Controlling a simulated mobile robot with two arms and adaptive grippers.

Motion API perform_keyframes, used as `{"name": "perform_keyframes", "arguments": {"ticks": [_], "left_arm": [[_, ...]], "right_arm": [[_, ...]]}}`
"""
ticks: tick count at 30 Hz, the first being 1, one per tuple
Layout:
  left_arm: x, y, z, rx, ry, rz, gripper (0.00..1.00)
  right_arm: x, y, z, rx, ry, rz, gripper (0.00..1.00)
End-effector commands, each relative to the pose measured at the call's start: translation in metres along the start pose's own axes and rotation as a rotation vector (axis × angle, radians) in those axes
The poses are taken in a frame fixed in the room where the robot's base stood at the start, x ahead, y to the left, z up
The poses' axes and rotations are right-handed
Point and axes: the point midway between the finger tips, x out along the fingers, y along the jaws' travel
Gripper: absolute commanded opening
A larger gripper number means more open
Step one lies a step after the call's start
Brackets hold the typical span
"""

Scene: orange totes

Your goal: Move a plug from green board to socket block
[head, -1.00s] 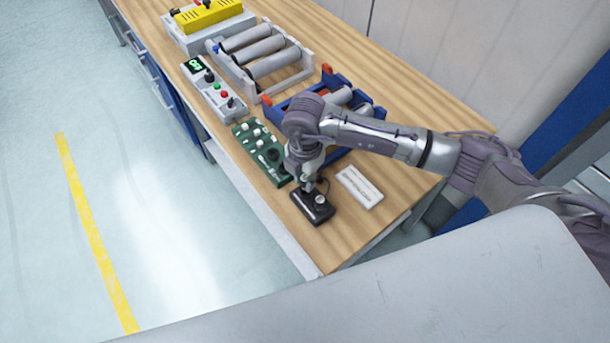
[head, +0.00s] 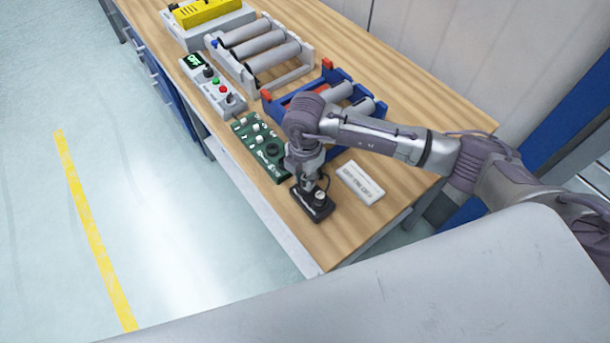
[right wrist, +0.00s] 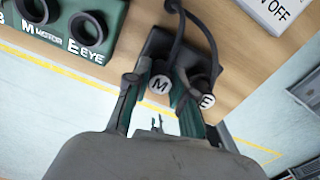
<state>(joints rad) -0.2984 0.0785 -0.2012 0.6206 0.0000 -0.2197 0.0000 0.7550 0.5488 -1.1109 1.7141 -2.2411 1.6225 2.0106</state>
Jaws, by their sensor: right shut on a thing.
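The green board (head: 262,148) lies on the bench with several white-topped plugs and dark sockets. In the right wrist view its near end (right wrist: 70,30) shows empty-looking rings labelled MOTOR and EYE. The black socket block (head: 311,206) sits near the bench's front corner; it also shows in the right wrist view (right wrist: 156,46). My right gripper (right wrist: 158,108) is shut on the M plug (right wrist: 160,84) at the block. The E plug (right wrist: 207,101) stands beside it, just outside the right finger. How deep the M plug sits is hidden. My left gripper is out of view.
A white ON/OFF plate (head: 360,184) lies right of the block. A grey control box (head: 213,88), a blue tray of rollers (head: 375,100) and a grey roller rack (head: 305,75) stand behind. Dark cables arch over the block. Bare wood lies right of the plate.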

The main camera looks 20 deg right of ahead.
Motion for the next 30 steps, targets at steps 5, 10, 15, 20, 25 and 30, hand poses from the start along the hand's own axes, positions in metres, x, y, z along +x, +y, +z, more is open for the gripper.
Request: {"name": "perform_keyframes", "arguments": {"ticks": [5,10,15,20,25,30], "left_arm": [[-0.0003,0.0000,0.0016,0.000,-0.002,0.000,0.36],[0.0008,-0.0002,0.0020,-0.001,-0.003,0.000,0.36],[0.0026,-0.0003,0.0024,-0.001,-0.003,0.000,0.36],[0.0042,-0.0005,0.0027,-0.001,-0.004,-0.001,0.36],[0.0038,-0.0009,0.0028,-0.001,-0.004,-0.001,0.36],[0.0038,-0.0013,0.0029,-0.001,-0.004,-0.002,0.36]], "right_arm": [[-0.0003,0.0001,-0.0001,0.000,0.000,0.000,0.00],[0.0009,0.0001,-0.0001,0.000,0.000,0.000,0.00],[0.0031,0.0001,-0.0001,0.000,0.000,0.000,0.00],[0.0051,0.0001,-0.0001,0.000,0.000,0.000,0.00],[0.0047,0.0001,-0.0001,0.000,0.000,0.000,0.45],[0.0047,0.0001,-0.0001,0.000,0.000,0.000,0.53]]}}
